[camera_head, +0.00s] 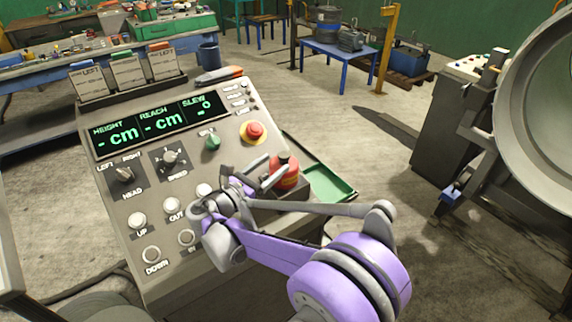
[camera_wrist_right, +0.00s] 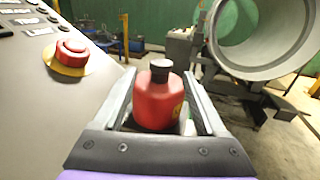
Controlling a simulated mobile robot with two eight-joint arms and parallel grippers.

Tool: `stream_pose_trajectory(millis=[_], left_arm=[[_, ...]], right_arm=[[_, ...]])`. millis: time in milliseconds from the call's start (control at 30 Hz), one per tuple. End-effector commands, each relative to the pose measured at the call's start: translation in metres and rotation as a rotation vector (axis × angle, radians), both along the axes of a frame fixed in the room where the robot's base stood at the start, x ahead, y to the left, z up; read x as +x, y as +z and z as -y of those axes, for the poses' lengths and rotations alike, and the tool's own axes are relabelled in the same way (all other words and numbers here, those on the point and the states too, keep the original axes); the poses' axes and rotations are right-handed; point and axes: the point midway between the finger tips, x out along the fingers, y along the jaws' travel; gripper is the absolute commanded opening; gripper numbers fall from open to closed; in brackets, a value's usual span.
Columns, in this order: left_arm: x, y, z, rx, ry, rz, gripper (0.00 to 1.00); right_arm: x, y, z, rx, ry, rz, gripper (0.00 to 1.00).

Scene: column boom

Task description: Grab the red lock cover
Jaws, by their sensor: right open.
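The red lock cover (camera_head: 287,174) is a red, bottle-shaped piece with a dark cap. It stands upright at the lower right edge of the control panel. It also shows in the right wrist view (camera_wrist_right: 157,103), in the middle, with a yellow mark on its side. My right gripper (camera_head: 268,168) is open, with its fingers pointing at the cover. In the right wrist view one finger shows on each side of it, with small gaps between. Whether the fingertips reach past its sides is hard to tell. My left gripper is out of view.
The grey control panel (camera_head: 112,203) carries knobs, buttons, a green-lit display and a red emergency button (camera_head: 254,131) on yellow, near the cover. A green tray (camera_head: 334,186) lies behind the cover. A large grey ring-shaped part (camera_head: 508,120) stands at the right. Open floor lies between.

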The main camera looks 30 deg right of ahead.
Motion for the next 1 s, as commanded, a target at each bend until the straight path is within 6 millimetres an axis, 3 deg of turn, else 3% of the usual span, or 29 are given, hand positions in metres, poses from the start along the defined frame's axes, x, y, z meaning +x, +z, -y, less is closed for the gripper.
stream_pose_trajectory(millis=[600,900,1000], left_arm=[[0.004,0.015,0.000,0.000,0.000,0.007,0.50],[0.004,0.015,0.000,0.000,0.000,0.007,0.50],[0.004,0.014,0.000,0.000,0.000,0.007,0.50]], right_arm=[[0.023,0.002,0.071,0.004,-0.002,0.002,0.74],[0.025,0.001,0.075,0.004,0.000,0.002,0.74],[0.025,0.001,0.075,0.004,0.000,0.002,0.56]])
